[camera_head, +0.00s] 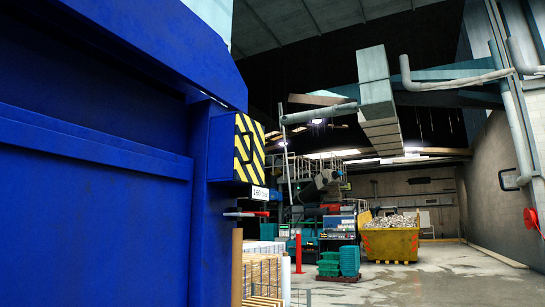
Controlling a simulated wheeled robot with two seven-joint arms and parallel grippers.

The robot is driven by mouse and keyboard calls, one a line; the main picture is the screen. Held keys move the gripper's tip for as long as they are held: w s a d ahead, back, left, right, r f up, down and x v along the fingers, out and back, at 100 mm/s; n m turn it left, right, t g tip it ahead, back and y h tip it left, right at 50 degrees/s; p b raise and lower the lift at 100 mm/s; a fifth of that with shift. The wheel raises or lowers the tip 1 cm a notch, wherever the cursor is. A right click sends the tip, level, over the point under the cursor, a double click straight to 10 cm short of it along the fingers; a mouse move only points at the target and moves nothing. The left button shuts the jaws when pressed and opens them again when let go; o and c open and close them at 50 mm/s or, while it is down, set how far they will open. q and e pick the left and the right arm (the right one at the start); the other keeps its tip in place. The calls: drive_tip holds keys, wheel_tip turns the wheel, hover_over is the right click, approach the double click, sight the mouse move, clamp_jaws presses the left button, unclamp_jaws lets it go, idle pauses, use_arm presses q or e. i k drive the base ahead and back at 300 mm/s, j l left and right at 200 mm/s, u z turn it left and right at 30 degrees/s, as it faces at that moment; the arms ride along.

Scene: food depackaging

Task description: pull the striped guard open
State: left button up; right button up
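The striped guard (249,150) is a yellow and black diagonally striped panel on the end of a blue box. The box sticks out from a large blue machine (95,190) that fills the left of the view. A dark handle-like shape shows on the stripes. The panel looks closed against the box, and a small white label (260,193) sits under it. Neither of my grippers shows in this view.
A small red part (261,213) juts out below the guard. Wooden pallets (263,275) stand by the machine's lower edge. Green crates (349,261), a red post (299,252) and a yellow skip (390,243) stand farther back. The concrete floor (450,285) at right is open.

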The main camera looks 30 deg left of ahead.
sight(256, 149)
drive_tip(key=i+u, duration=0.15)
drive_tip(key=i, duration=0.35)
drive_tip(key=i+l+u, duration=0.15)
drive_tip(key=i, duration=0.3)
drive_tip(key=i+l+u, duration=0.15)
drive_tip(key=i, duration=0.3)
drive_tip(key=i+l+u, duration=0.2)
drive_tip(key=i+u, duration=0.15)
drive_tip(key=i+l+u, duration=0.7)
drive_tip(key=i+l, duration=0.05)
